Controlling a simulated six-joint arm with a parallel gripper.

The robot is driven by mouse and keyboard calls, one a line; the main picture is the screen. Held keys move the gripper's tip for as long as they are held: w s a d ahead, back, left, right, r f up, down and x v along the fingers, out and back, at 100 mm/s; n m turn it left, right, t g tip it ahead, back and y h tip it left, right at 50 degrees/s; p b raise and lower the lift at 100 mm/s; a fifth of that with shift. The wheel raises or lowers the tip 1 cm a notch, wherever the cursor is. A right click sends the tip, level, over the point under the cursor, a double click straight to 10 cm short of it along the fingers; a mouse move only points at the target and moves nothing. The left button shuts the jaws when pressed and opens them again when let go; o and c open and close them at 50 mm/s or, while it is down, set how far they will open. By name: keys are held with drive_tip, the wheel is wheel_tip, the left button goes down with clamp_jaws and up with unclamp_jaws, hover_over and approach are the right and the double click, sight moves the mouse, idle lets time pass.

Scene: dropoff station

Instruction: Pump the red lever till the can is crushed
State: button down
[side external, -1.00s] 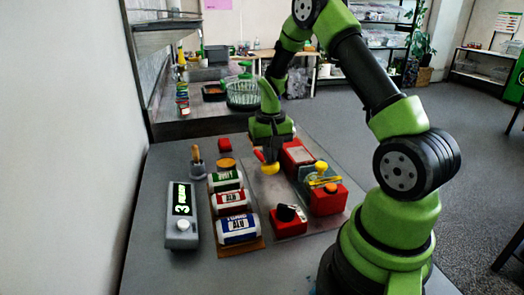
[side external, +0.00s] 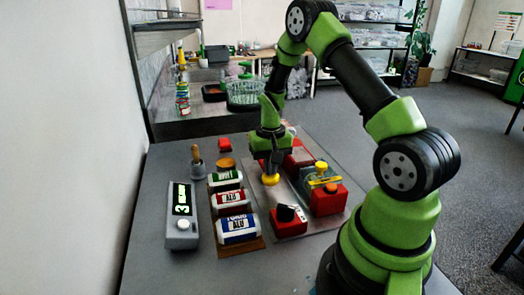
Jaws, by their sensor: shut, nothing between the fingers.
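My gripper (side external: 270,172) is shut and points down over the pale plate in the middle of the table. The red lever cannot be made out for certain; my gripper covers that area. Three white cans lie on their sides in a row to the left: one with a green band (side external: 226,180), one with a red band (side external: 230,202) and one with a blue band (side external: 237,228). No can looks crushed.
A grey box with a lit display (side external: 181,215) stands left of the cans. Red blocks, one with a black knob (side external: 287,213) and one with an orange top (side external: 328,200), stand right of them. A wooden-handled tool (side external: 197,158) stands farther back. The front left table is bare.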

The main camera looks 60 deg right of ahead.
drive_tip(key=shift+f, duration=0.9)
drive_tip(key=r, duration=0.8)
drive_tip(key=shift+w+d+r, duration=0.1)
drive_tip(key=shift+w+d, duration=0.25)
drive_tip(key=shift+d, duration=0.05)
drive_tip(key=shift+f, duration=0.3)
drive_tip(key=shift+s+a+f, duration=0.15)
drive_tip(key=shift+f, duration=0.45)
drive_tip(key=shift+s+a+f, duration=0.15)
drive_tip(key=shift+f, duration=0.6)
drive_tip(key=shift+s+a+f, duration=0.1)
drive_tip(key=shift+f, duration=1.2)
